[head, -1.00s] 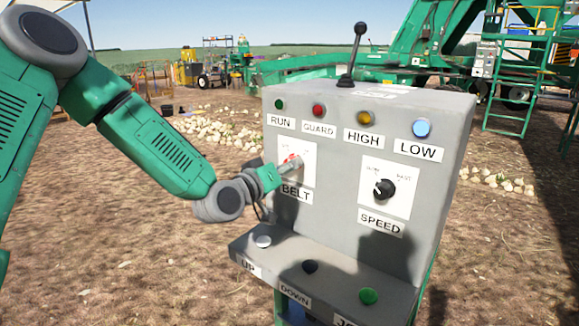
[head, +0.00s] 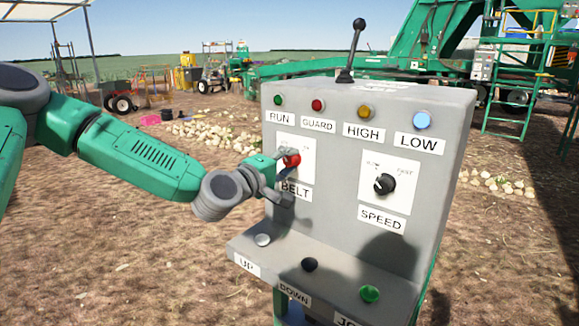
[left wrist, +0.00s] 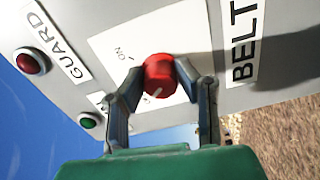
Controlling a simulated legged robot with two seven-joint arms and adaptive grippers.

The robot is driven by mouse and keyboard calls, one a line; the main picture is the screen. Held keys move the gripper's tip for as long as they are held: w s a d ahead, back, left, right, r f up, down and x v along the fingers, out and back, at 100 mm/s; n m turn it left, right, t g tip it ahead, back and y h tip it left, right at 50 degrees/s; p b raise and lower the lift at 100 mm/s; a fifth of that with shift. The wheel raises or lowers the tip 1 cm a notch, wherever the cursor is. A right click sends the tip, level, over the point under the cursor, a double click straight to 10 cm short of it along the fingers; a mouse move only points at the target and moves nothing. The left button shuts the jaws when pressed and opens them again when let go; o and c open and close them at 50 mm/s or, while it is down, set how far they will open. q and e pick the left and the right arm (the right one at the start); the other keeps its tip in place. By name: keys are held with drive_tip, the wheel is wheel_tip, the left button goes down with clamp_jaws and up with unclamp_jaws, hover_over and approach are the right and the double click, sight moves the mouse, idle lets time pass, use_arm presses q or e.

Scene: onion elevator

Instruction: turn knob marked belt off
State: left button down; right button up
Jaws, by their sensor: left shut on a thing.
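The red BELT knob (head: 291,159) sits on a white plate (head: 308,150) on the left of the grey control panel, above the BELT label (head: 295,190). My left gripper (head: 284,165) is at the knob, with one finger above it and one below. In the left wrist view the red knob (left wrist: 159,76) lies between the two fingertips of my left gripper (left wrist: 160,78), which are closed on its sides. A pale pointer line shows on the knob, and the word ON is readable on the plate beside it. The OFF marking is hidden or too small to read. My right gripper is not in view.
A black SPEED knob (head: 384,184) is to the right on the same panel. Lamps RUN, GUARD, HIGH and LOW line the top, with a black lever (head: 352,50) above. A lower ledge carries UP and DOWN buttons (head: 310,264) and a green button (head: 369,293).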

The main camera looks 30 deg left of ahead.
use_arm(q)
drive_tip(key=shift+a+n, duration=0.15)
drive_tip(key=shift+n, duration=0.45)
drive_tip(key=c, duration=1.2)
unclamp_jaws()
drive_tip(key=shift+w, duration=0.1)
drive_tip(key=shift+a+f, duration=0.1)
drive_tip(key=shift+f, duration=0.05)
